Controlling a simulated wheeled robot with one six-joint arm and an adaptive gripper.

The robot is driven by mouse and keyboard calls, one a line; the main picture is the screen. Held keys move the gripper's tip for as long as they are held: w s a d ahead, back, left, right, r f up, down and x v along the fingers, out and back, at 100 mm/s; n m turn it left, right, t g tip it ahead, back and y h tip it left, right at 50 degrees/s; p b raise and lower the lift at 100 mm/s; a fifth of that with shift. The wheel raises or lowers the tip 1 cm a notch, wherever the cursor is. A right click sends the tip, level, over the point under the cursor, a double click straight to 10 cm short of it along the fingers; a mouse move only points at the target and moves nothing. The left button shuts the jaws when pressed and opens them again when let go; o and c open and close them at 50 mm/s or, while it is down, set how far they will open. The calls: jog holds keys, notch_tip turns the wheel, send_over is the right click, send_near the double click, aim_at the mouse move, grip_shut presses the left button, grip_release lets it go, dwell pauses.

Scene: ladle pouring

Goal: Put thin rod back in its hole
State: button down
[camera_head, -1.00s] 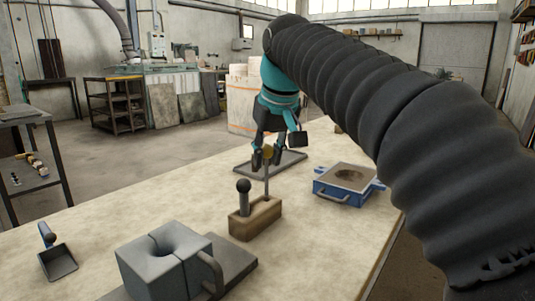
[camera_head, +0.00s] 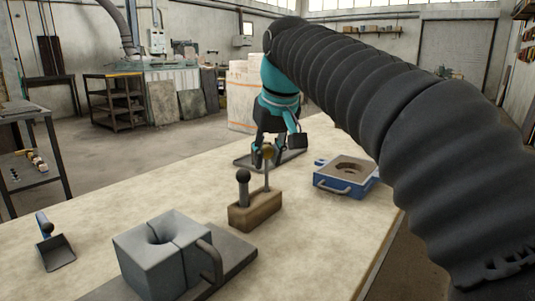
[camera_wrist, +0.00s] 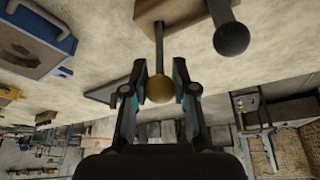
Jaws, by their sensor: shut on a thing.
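The thin rod (camera_head: 266,180) is slim and grey with a yellow ball on top. It stands upright at the wooden block (camera_head: 255,213), and its lower end meets the block's top. My gripper (camera_head: 268,153) is shut on the rod at its yellow ball, above the block. In the wrist view the yellow ball (camera_wrist: 160,89) sits between the fingers, and the rod runs up to the block (camera_wrist: 175,12). The hole itself is hidden. A thicker dark rod with a round black knob (camera_head: 243,176) stands in the same block, left of the thin rod.
A grey split mould (camera_head: 165,250) with a handle stands in front of the block. A blue-framed box (camera_head: 345,178) is to the right, and a flat grey tray (camera_head: 290,157) behind. A small scoop (camera_head: 55,252) lies at left. The table between is clear.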

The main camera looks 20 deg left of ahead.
jog(key=shift+f+b, duration=0.75)
jog(key=shift+f, duration=0.4)
jog(key=c, duration=0.8)
grip_release()
jog(key=shift+c, duration=0.2)
jog(key=shift+o, duration=0.3)
jog(key=o, duration=0.5)
jog(key=shift+r, duration=0.15)
notch_tip(320, 180, up, 3)
jog(key=p, duration=0.3)
jog(key=shift+r+p, duration=0.1)
jog(key=shift+p, duration=0.2)
jog(key=shift+r+p, duration=0.6)
jog(key=shift+r, duration=0.7)
